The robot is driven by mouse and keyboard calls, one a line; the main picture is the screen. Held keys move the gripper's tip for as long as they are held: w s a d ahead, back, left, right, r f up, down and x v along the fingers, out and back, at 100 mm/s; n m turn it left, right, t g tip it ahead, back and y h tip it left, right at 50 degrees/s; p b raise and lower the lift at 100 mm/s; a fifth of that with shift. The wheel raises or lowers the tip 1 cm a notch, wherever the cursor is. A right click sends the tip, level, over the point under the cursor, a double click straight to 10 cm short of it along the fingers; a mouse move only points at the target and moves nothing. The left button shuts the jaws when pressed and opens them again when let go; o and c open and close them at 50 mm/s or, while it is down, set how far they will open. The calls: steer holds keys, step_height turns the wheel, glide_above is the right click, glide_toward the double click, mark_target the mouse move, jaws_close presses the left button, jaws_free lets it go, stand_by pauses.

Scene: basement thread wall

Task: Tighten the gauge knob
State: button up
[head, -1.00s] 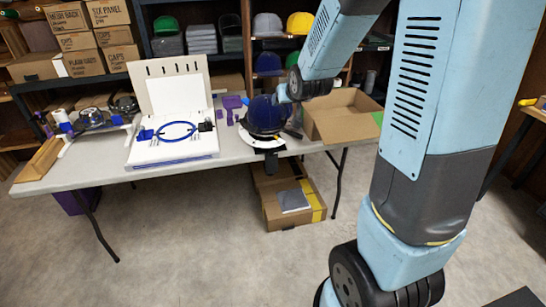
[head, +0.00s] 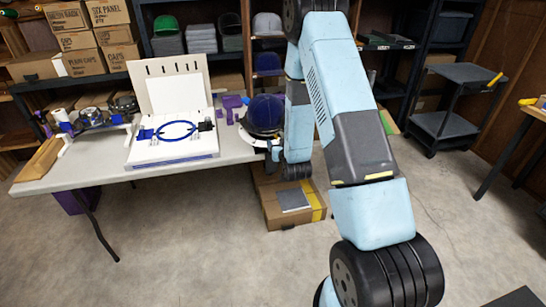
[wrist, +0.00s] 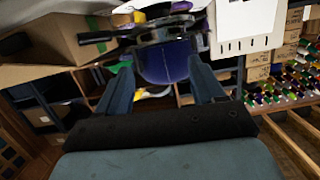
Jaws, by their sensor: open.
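A dark blue cap (head: 264,113) sits on a dark holder at the right part of the table, partly hidden behind my arm in the head view. In the wrist view the cap (wrist: 166,62) shows between my fingers, with the dark holder (wrist: 165,30) above it in the picture. I cannot make out the gauge knob for sure in either view. My gripper (wrist: 162,88) is open, with one finger on each side of the cap's outline. Nothing is held, and I cannot tell whether the fingers touch anything. In the head view my arm hides the fingertips.
The table (head: 80,172) carries a white board with a blue hoop (head: 177,130) at its middle and a rack of tools (head: 95,118) at left. An open carton (wrist: 62,42) shows in the wrist view. A box (head: 285,203) lies under the table. A cart (head: 450,110) stands at right.

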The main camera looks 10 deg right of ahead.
steer(key=s+f+t, duration=0.3)
steer(key=s+f, duration=0.3)
steer(key=f, duration=0.5)
steer(key=w, duration=1.3)
steer(key=shift+w+f, duration=0.2)
steer(key=shift+w, duration=0.15)
